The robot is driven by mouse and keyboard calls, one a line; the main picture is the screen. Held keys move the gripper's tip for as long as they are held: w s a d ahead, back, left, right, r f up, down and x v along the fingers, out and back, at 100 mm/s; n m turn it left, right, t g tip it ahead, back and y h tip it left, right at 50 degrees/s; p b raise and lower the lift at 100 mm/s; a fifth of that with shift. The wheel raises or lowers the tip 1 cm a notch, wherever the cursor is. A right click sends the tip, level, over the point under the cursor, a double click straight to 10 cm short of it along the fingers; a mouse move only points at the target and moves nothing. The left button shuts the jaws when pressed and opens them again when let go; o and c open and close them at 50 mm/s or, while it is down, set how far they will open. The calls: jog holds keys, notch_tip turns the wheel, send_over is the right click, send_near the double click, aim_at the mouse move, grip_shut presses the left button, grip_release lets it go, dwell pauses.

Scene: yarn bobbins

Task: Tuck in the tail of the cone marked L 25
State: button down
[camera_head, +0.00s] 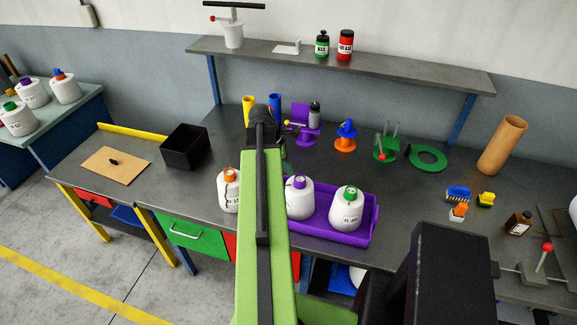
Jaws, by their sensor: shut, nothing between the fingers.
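Three white yarn cones stand at the bench front. One has an orange top (229,190), one a purple top (299,197) and one a green top (347,208). Their labels are too small to read surely, so I cannot tell which is marked L 25. No loose tail is clear. The purple- and green-topped cones stand in a purple tray (366,222); my arm covers its left part. My gripper (262,116) is the black end of my green arm, shut and empty, beyond the cones in the picture. Its fingertips are hard to make out.
A black box (185,147) and brown board (115,165) lie left. Purple, orange and green fixtures (346,135) stand behind the tray. A brown tube (502,145), brushes and a bottle (518,222) are right. More cones (66,88) stand on a far-left table.

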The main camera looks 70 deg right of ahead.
aim_at(291, 185)
jog(key=shift+f, duration=0.15)
notch_tip(291, 185, down, 6)
jog(key=b, duration=0.6)
jog(key=shift+w+a+r, duration=0.1)
jog(key=shift+r, duration=0.2)
dwell(0.9)
notch_tip(291, 185, up, 9)
jog(key=p, duration=0.9)
jog(key=shift+w, duration=0.1)
